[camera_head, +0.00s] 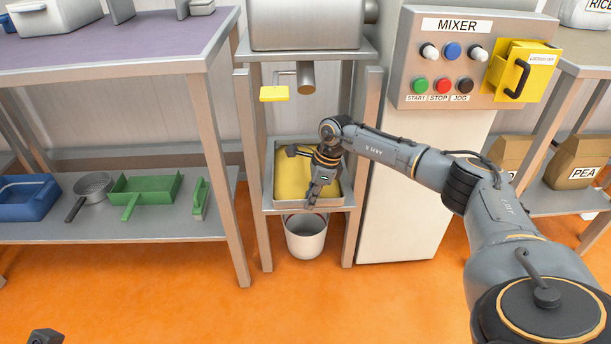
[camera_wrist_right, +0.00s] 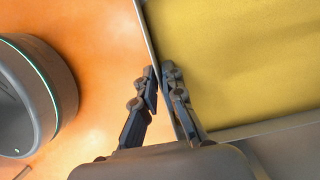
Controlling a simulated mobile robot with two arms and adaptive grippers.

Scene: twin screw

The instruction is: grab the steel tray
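The steel tray (camera_head: 276,190) sits on the low shelf of the mixer stand and holds a flat yellow mass (camera_head: 290,180). My right gripper (camera_head: 313,203) reaches down at the tray's front side. In the right wrist view its fingers (camera_wrist_right: 161,72) are close together, one on each side of the thin tray wall (camera_wrist_right: 147,30), and look closed on it. The yellow mass lies on one side of that wall and the orange floor on the other. Only a small dark part, apparently of my left gripper (camera_head: 45,337), shows at the bottom left edge.
A white bucket (camera_head: 306,236) stands under the tray. The stand's legs (camera_head: 362,170) flank it. A yellow plate (camera_head: 274,93) and the mixer outlet (camera_head: 307,78) are above. A shelf with pans (camera_head: 145,189) is at left. The orange floor (camera_head: 190,300) in front is clear.

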